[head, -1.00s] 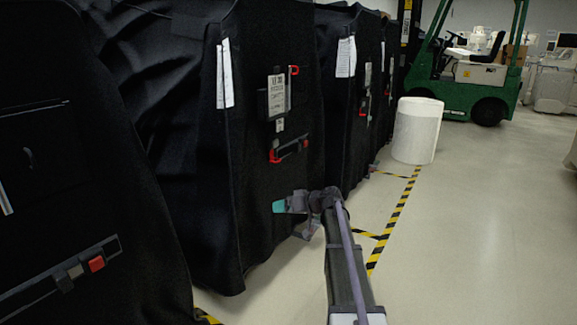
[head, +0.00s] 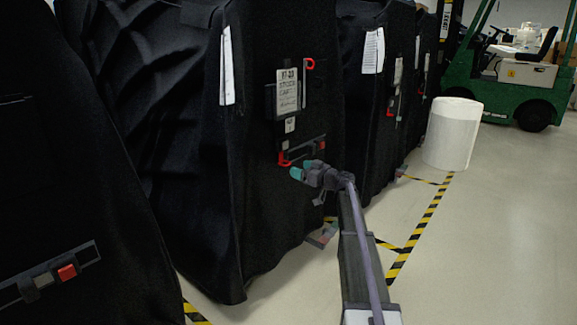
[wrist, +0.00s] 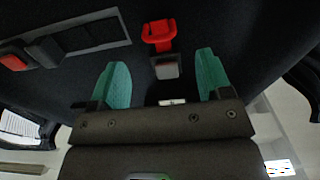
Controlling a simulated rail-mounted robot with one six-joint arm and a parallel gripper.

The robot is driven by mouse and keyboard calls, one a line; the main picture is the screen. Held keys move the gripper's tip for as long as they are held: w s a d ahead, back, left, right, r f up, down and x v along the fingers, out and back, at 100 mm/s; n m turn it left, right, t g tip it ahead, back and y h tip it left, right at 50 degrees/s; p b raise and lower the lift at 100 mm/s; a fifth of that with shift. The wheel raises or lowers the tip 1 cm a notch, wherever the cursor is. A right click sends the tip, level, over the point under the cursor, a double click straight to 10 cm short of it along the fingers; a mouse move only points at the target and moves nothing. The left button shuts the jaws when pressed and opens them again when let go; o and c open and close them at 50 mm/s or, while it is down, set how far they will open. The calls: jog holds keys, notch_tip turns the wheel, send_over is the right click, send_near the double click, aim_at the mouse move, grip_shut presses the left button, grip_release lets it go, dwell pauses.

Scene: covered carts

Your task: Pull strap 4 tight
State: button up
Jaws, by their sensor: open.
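The covered cart (head: 270,215) has a black fabric side with a low strap, whose red pull loop (head: 284,160) hangs at the left end of a grey strip (head: 306,150). No strap number is readable. My gripper (head: 303,169) is just in front of the cart side, close to the loop. In the wrist view its two teal fingers (wrist: 162,70) are apart with nothing gripped. The red loop (wrist: 158,35) and a grey block (wrist: 166,67) show between and beyond the fingertips; contact cannot be told.
A second red loop (head: 309,64) is higher, beside the label plate (head: 288,92). Another covered cart (head: 60,190) stands near on the left; more stand behind. A white cylinder (head: 452,133) and a green forklift (head: 520,75) are at the right.

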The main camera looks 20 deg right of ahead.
jog(key=x, duration=0.6)
jog(key=shift+w+a, duration=0.1)
jog(key=shift+w, duration=0.25)
jog(key=c, duration=1.3)
jog(key=shift+o, duration=0.2)
notch_tip(320, 180, down, 11)
jog(key=b, duration=1.1)
jog(key=shift+r, duration=0.2)
jog(key=o, duration=1.3)
jog(key=shift+c, duration=0.2)
jog(key=v, duration=1.1)
